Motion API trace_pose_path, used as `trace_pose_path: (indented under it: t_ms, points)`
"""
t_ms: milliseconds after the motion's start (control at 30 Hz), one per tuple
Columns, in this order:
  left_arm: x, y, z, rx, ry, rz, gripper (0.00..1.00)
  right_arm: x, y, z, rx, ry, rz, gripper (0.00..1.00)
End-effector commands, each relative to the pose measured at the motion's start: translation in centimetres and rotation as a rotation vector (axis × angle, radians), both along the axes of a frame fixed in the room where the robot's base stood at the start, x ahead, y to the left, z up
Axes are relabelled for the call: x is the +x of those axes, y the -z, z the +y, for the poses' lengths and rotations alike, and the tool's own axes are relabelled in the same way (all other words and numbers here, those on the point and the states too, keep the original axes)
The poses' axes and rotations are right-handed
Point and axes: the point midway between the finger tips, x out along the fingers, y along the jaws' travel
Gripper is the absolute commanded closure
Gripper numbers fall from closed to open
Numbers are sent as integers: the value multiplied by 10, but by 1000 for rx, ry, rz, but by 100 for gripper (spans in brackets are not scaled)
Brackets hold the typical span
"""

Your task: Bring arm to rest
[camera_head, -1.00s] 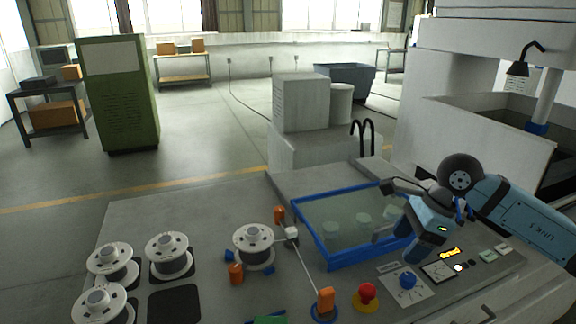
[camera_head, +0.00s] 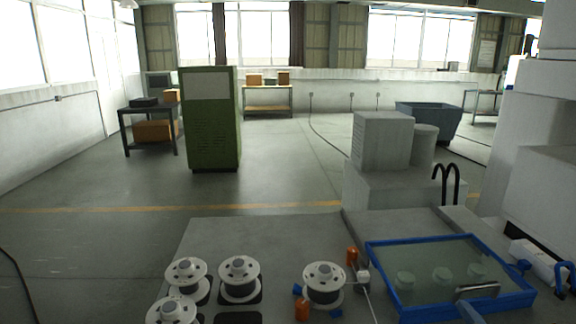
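My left arm and gripper are not in view. At the lower right, a white and blue part (camera_head: 540,264), which looks like part of my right arm, shows beside the blue-rimmed tray (camera_head: 388,282). I see nothing held.
White spools (camera_head: 240,272) stand on the table at left, and another spool (camera_head: 324,278) stands near orange pieces (camera_head: 302,309). A grey block (camera_head: 384,142) and black hooks (camera_head: 447,184) lie beyond the tray. A green cabinet (camera_head: 211,120) stands on open floor.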

Motion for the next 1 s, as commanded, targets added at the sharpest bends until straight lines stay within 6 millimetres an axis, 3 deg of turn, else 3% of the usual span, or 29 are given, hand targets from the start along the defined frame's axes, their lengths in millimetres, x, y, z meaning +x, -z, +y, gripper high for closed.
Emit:
trace_pose_path:
  t_ms: [33, 100, 200, 400, 600, 833, 1000]
  points:
    - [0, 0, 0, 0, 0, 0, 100, -13, 28, -7, 119, 76, 141, 34]
    - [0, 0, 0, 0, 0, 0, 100, -33, 64, -15, 263, 174, 330, 34]
    - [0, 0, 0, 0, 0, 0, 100, -64, 104, -17, 408, 278, 551, 34]
    - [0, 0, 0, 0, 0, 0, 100, -120, 152, -9, 582, 410, 866, 34]
    - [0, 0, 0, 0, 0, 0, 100, -168, 177, 2, 688, 498, 1101, 34]
    - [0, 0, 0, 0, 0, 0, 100, -213, 191, 16, 762, 566, 1310, 34]
    - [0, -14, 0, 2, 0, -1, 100, -200, 192, 22, 776, 520, 1268, 34]
